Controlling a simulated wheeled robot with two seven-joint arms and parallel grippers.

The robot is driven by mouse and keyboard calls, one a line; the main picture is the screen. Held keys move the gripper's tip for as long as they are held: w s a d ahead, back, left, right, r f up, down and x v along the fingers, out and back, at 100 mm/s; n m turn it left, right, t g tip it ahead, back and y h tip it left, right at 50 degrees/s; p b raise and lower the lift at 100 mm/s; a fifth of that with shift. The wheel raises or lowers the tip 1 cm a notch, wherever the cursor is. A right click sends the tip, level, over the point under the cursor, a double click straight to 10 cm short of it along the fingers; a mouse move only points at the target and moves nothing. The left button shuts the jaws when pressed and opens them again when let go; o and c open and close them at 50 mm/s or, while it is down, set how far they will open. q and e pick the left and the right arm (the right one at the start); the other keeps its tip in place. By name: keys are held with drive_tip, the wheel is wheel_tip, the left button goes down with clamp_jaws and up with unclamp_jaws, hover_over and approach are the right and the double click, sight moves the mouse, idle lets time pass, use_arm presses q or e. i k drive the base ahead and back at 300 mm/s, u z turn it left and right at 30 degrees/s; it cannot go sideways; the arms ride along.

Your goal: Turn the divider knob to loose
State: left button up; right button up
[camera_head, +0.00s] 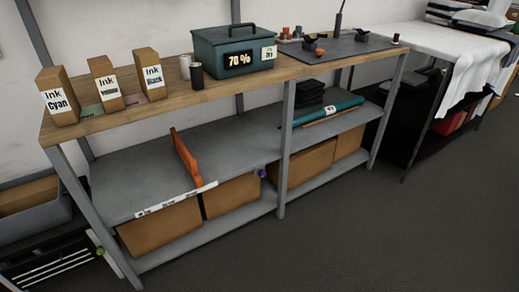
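An orange divider (186,158) stands upright on the grey middle shelf (125,180) of the rack, running from back to front. A white label strip (176,198) is fixed along the shelf's front edge, below the divider; its print is too small to read. I cannot make out a knob on the divider. A small purple thing (262,173) shows below the shelf edge, right of the divider; I cannot tell what it is. Neither of my grippers is in view.
The wooden top (190,98) holds ink boxes (58,97), a teal case (235,52) and a dark mat (345,47). Cardboard boxes (160,229) fill the bottom shelf. A teal roll (328,110) lies at right. The shelf around the divider is bare; open floor (400,235) lies in front.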

sight(262, 174)
drive_tip(key=u, duration=0.1)
drive_tip(key=i, duration=1.25)
drive_tip(key=u, duration=0.75)
